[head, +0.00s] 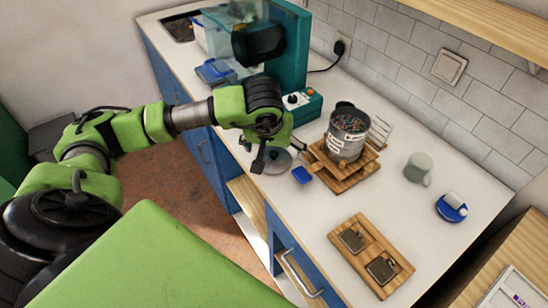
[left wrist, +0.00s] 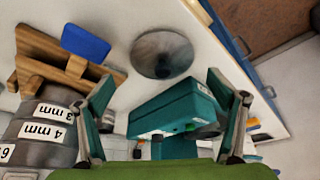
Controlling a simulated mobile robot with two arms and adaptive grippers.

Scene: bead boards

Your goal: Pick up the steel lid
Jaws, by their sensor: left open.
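The steel lid (head: 280,161) is a round grey disc lying on the white counter near its front edge, partly hidden by my left gripper in the head view. It also shows in the left wrist view (left wrist: 162,53), beyond the fingertips. My left gripper (head: 270,154) is open, pointing down over the counter beside the lid. In the left wrist view its two fingers (left wrist: 165,112) are spread apart with nothing held between them. My right gripper is in neither view.
A blue block (head: 302,175) lies just right of the lid. A teal machine (head: 289,50) stands behind. A mug (head: 418,168) and a wooden board (head: 357,226) are to the right.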

